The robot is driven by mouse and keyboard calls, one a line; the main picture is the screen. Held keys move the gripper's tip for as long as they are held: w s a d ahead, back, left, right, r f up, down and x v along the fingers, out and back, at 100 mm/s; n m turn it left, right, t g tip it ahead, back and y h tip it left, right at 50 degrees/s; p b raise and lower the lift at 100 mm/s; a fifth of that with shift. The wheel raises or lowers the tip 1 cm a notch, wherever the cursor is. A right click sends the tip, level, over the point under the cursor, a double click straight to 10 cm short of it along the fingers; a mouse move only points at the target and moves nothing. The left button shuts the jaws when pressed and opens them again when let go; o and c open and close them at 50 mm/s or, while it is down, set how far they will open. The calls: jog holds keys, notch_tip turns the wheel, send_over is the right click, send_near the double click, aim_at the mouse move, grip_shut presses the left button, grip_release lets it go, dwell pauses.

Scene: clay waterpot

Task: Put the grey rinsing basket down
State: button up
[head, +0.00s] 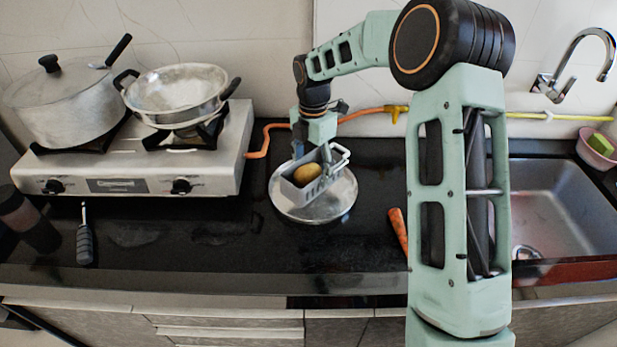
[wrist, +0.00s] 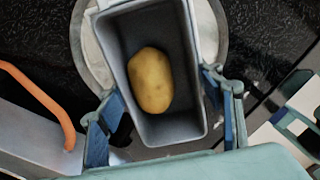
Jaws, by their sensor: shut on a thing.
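The grey rinsing basket (head: 311,180) is over the round metal plate (head: 345,201) on the black counter. It looks slightly tilted in the head view, and I cannot tell whether it touches the plate. A yellow-brown potato (head: 307,174) lies inside it. In the wrist view the grey basket (wrist: 191,118) shows from above with the potato (wrist: 151,80) in it, and the plate (wrist: 90,50) is beneath. My gripper (wrist: 165,120) has a blue-grey finger on each side of the basket and is shut on it. The plate's middle is hidden by the basket.
A gas stove (head: 140,180) with a lidded pot (head: 65,105) and a metal pan (head: 177,92) stands left. An orange hose (head: 262,143) runs behind. A carrot (head: 398,230) lies right of the plate, partly behind my arm. A sink (head: 560,205) is at right. The counter front is mostly clear.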

jog(key=shift+w+a+f, duration=0.4)
jog(key=shift+a+f, duration=0.05)
jog(key=shift+f, duration=0.2)
jog(key=shift+w+a+f, duration=0.1)
jog(key=shift+w+f, duration=0.05)
jog(key=shift+f, duration=1.5)
jog(key=shift+f, duration=0.15)
jog(key=o, duration=1.3)
notch_tip(320, 180, up, 12)
jog(key=shift+r, duration=0.15)
